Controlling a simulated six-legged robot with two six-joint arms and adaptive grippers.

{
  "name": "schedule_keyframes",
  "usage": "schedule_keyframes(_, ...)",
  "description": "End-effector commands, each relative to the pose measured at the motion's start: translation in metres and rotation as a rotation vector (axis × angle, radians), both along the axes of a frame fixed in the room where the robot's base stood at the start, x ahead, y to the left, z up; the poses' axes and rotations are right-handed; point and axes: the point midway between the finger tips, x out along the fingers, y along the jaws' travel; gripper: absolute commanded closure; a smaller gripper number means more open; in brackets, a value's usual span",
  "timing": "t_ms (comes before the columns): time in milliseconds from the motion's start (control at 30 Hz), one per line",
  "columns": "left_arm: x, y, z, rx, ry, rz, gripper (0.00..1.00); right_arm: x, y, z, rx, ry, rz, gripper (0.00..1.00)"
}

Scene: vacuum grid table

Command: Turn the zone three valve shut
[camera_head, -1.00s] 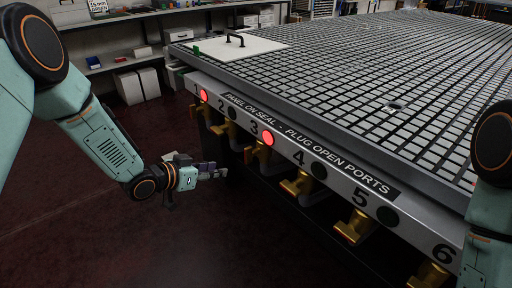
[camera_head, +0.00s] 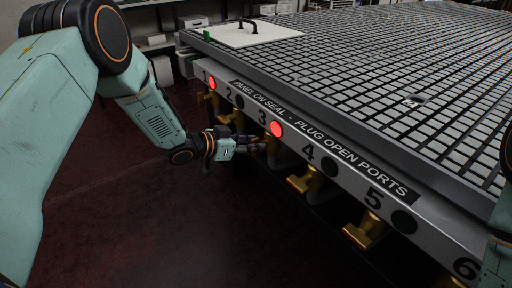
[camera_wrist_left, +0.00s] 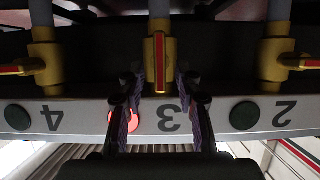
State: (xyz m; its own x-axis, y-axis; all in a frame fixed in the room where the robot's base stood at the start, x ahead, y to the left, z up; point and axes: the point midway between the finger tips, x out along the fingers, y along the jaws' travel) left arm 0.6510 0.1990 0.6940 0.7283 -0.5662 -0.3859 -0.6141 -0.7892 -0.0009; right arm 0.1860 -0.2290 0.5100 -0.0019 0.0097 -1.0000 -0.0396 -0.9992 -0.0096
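The zone three valve (camera_wrist_left: 160,55) is brass with a red handle (camera_wrist_left: 160,65) lying in line with its pipe. It sits under the red-lit number 3 on the table's front rail; in the head view my left gripper mostly hides it. My left gripper (camera_head: 258,146) is at this valve. In the left wrist view, which is upside down, its two fingers (camera_wrist_left: 158,92) are spread, one on each side of the handle. A gap shows between fingers and handle; contact depth is unclear. My right gripper is out of view.
The zone two valve (camera_wrist_left: 275,60) and zone four valve (camera_wrist_left: 45,65) flank it, their red handles crosswise. Lamps one (camera_head: 212,83) and three (camera_head: 276,129) glow red; two, four and five are dark. The grid table (camera_head: 400,90) overhangs the valves. The floor in front is clear.

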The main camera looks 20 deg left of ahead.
Motion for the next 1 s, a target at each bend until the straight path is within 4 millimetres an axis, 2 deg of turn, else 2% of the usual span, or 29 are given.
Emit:
schedule_keyframes(200,0.0113,-0.0089,-0.005,0.0,-0.001,-0.002,0.66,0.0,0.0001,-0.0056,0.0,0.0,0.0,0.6)
schedule_keyframes(433,0.0135,-0.0096,-0.0044,0.0,-0.001,-0.002,0.66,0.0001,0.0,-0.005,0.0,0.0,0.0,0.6)
schedule_keyframes(833,0.0132,-0.0094,-0.0046,0.0,0.0,-0.002,0.99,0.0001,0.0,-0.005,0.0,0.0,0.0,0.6)
schedule_keyframes(1000,0.0132,-0.0095,-0.0047,0.0,0.0,-0.002,1.0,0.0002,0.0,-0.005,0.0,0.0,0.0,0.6)
